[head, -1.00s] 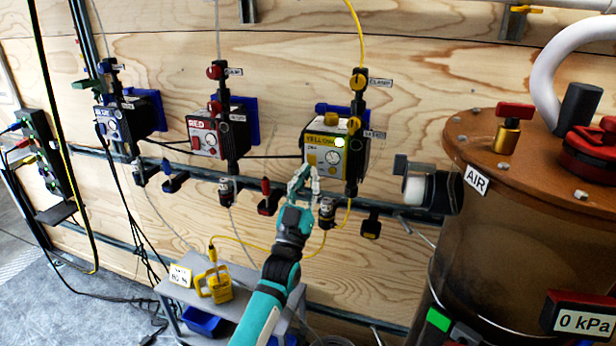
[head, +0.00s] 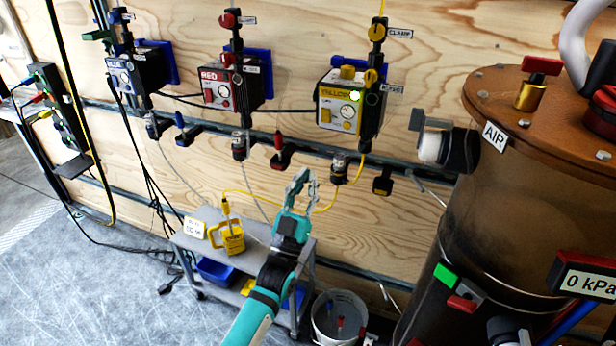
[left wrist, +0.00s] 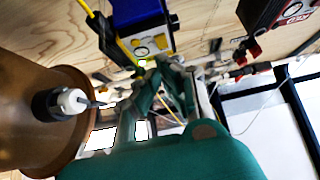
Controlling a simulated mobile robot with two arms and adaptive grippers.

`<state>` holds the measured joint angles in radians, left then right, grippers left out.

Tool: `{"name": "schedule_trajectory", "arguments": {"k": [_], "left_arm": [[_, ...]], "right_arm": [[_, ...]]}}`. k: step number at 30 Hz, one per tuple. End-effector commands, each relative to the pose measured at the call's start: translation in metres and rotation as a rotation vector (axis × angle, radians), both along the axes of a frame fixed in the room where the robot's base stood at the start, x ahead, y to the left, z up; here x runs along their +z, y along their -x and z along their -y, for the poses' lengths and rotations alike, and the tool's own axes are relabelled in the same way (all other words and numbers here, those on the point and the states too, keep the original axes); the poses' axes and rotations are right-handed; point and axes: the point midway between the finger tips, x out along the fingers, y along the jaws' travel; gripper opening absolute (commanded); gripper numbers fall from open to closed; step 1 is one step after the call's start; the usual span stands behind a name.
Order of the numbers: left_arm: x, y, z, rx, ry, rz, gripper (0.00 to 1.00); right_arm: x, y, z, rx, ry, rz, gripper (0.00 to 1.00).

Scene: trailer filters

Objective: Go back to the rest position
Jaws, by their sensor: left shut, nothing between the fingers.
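My left gripper (head: 302,190) is in the middle of the head view, its teal arm coming up from the bottom. It is shut and empty, held in the air below the yellow-labelled box (head: 341,105). That box is on the wooden wall with a green light lit, apart from the gripper. In the left wrist view the gripper fingers (left wrist: 172,75) come together, with the yellow box (left wrist: 150,45) beyond them. My right gripper does not show in any view.
The red box (head: 220,88) and blue box (head: 130,72) hang left on the wall. A grey cart (head: 262,240) carries a yellow device (head: 230,237). A large brown tank (head: 450,230) stands right, and a white bucket (head: 338,318) is on the floor. Floor at left is mostly clear.

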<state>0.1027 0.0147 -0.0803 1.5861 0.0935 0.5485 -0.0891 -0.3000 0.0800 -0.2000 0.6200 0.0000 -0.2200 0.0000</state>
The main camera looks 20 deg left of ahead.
Motion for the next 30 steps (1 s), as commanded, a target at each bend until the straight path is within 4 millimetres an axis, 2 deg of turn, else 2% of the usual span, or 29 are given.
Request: {"name": "schedule_trajectory", "arguments": {"k": [7,8,11,14,16,18,20,21,24,26,27,29,30], "left_arm": [[-0.004,-0.001,0.000,0.000,-0.002,-0.011,0.00],[-0.008,-0.002,0.001,-0.002,-0.003,-0.023,0.00],[-0.041,-0.006,0.003,-0.009,-0.012,-0.113,0.00],[-0.102,-0.009,0.008,-0.022,-0.030,-0.273,0.00],[-0.154,-0.004,0.011,-0.032,-0.047,-0.409,0.00],[-0.208,0.006,0.013,-0.042,-0.063,-0.546,0.00],[-0.252,0.020,0.014,-0.051,-0.076,-0.661,0.00],[-0.281,0.031,0.015,-0.055,-0.085,-0.736,0.00],[-0.350,0.067,0.015,-0.066,-0.105,-0.922,0.00],[-0.388,0.094,0.014,-0.072,-0.119,-1.032,0.00],[-0.412,0.113,0.013,-0.075,-0.127,-1.103,0.00],[-0.446,0.144,0.010,-0.080,-0.141,-1.210,0.00],[-0.468,0.167,0.008,-0.083,-0.151,-1.281,0.00]], "right_arm": [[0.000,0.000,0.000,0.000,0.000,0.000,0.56],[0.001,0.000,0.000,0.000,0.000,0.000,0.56],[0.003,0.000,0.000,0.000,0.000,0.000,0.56],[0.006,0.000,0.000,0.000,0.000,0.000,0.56],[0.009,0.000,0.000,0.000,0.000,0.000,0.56],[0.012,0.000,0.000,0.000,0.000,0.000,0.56],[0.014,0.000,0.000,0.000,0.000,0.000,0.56],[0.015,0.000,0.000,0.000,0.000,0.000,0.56],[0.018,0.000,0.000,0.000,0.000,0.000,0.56],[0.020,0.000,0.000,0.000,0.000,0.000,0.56],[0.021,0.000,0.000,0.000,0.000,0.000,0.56],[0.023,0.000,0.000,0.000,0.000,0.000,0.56],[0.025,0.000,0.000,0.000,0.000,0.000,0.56]]}}
